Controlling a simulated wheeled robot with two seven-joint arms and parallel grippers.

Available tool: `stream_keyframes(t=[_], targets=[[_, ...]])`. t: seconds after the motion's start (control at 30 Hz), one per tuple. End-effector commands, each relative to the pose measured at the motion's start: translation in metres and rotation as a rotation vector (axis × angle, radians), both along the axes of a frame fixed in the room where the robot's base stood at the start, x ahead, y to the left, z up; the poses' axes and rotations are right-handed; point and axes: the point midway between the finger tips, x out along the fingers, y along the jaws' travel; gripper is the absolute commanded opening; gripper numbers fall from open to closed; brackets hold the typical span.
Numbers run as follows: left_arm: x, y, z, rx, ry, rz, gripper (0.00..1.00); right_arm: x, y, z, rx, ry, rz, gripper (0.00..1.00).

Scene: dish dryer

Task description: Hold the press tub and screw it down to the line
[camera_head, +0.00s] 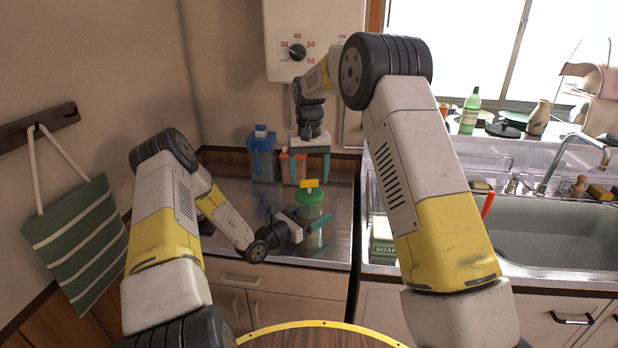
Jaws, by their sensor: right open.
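The press tub (310,196) stands on the steel counter, with a green lid and a yellow handle (309,183) on top. My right gripper (310,170) points down above the tub. It is open, its two teal fingers apart and nothing between them; the yellow handle is just below the fingertips. My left gripper (308,222) reaches in low from the left at the tub's lower body. One teal finger shows in front of the tub; the other is mostly hidden, so I cannot tell whether it is closed on the tub. The line on the tub is too small to make out.
A blue container (262,158) and an orange one (286,168) stand behind at the wall. The steel counter (232,190) is bare at left. At right are the sink (560,235), its faucet (590,145) and a green bottle (470,110). A water heater hangs above.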

Motion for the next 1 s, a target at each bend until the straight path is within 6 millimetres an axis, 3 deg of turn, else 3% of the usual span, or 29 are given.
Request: stream_keyframes(t=[0.3,0.5,0.7,1.0], targets=[[0.000,0.000,-0.001,0.001,0.002,0.000,0.02,0.001,0.000,0.065,0.002,-0.006,0.000,0.75],[0.000,0.000,-0.001,0.001,0.002,0.000,0.02,0.002,0.001,0.098,0.002,-0.005,0.000,0.75],[0.000,0.000,-0.001,0.001,0.002,0.000,0.02,0.001,0.000,0.111,0.001,-0.002,0.000,0.75],[0.000,0.000,-0.001,0.001,0.002,0.000,0.02,0.001,0.000,0.112,0.000,-0.001,0.000,0.75]])
